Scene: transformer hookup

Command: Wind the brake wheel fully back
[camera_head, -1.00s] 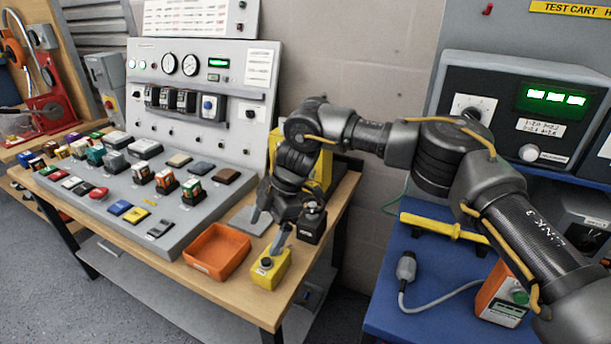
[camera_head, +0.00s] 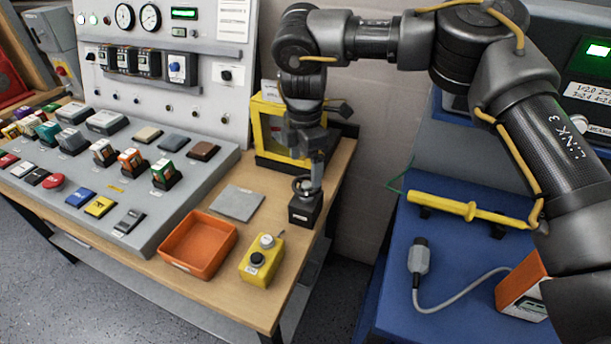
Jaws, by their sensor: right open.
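A small black block (camera_head: 305,210) with a white label stands near the right edge of the wooden bench. On its top is a small dark round wheel (camera_head: 300,187), which looks like the brake wheel. My right gripper (camera_head: 309,184) points down at the wheel from above, open, with a finger just beside it at the right. The wheel is partly hidden, and I cannot tell whether the fingers touch it. My left gripper is not in view.
An orange tray (camera_head: 199,244) and a yellow button box (camera_head: 262,260) stand in front of the block. A grey plate (camera_head: 237,203) lies left of it, and a yellow-framed box (camera_head: 268,135) stands behind. A blue surface (camera_head: 385,290) with a yellow bar (camera_head: 470,210) is at the right.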

